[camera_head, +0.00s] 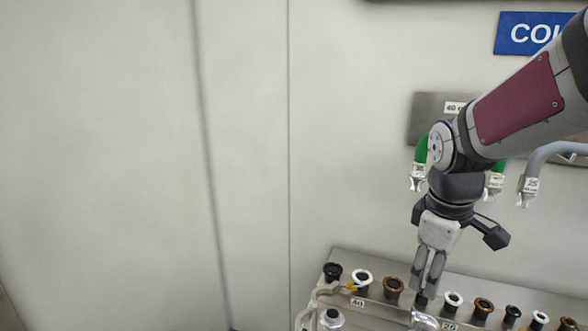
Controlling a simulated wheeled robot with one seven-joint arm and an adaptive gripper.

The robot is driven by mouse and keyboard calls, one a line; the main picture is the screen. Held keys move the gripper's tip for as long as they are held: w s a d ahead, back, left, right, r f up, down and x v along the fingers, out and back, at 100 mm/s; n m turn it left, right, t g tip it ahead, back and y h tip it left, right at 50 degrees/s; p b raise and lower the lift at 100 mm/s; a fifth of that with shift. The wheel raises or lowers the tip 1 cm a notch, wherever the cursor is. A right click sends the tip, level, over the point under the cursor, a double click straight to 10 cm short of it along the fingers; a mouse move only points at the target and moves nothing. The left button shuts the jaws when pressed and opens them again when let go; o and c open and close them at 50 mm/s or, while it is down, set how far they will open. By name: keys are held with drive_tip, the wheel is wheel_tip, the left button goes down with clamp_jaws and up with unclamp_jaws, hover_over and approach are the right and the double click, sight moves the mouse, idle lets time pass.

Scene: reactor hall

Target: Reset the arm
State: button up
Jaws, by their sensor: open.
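My arm comes in from the upper right, with its wrist bent so that my gripper (424,290) points down. The gripper is open, its two fingers fairly close together, and I see nothing held between them. The fingertips are in front of or just above the row of ports on a metal panel (345,262). I cannot tell whether they touch anything there. A dark piece shows right at the fingertips, and I cannot tell what it is.
The panel carries several ports with black, white and brown rims, including a white one (362,278) and a brown one (393,286). Hoses with metal connectors (417,177) hang from a wall plate (425,108) behind my arm. A blue sign (528,34) is above. The left wall is bare.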

drive_tip(key=s+a+r+m+t+y+b, duration=0.1)
drive_tip(key=s+a+m+t+b, duration=0.3)
drive_tip(key=s+m, duration=0.4)
drive_tip(key=shift+s+a+r+m, duration=0.3)
drive_tip(key=shift+s+a+r, duration=0.4)
drive_tip(key=shift+s, duration=0.25)
